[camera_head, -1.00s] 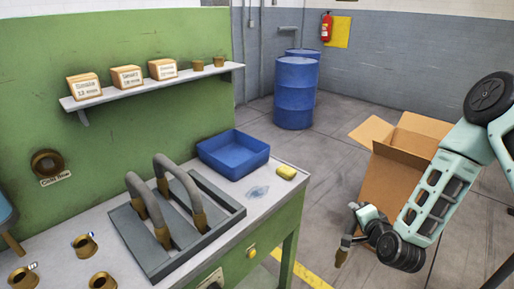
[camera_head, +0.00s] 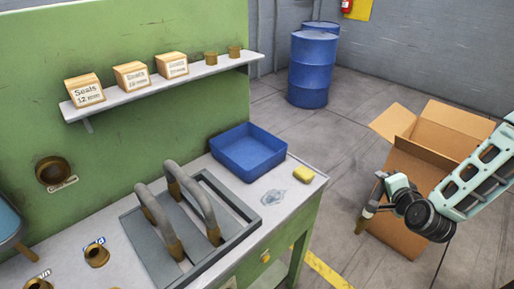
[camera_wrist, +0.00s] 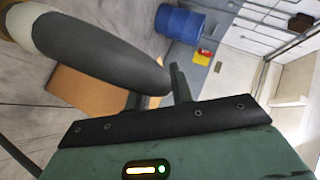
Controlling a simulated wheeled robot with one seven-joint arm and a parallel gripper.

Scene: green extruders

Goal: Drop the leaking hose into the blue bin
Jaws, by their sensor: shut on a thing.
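My gripper (camera_head: 377,193) is shut on a dark grey hose with a brass end (camera_head: 361,224), off the right end of the bench, in front of the cardboard box. In the wrist view the held hose (camera_wrist: 105,50) crosses the upper left, its pale end at the corner; part of it is cut off. The blue bin (camera_head: 250,168) is an open, shallow box on the bench's far right part, to the left of my gripper and apart from it. Its visible inside looks empty. Two similar grey hoses (camera_head: 200,205) arch over the grey tray (camera_head: 150,255).
A shelf (camera_head: 165,88) with small boxes runs along the green wall behind. An open cardboard box (camera_head: 395,218) and blue barrels (camera_head: 312,70) stand on the floor.

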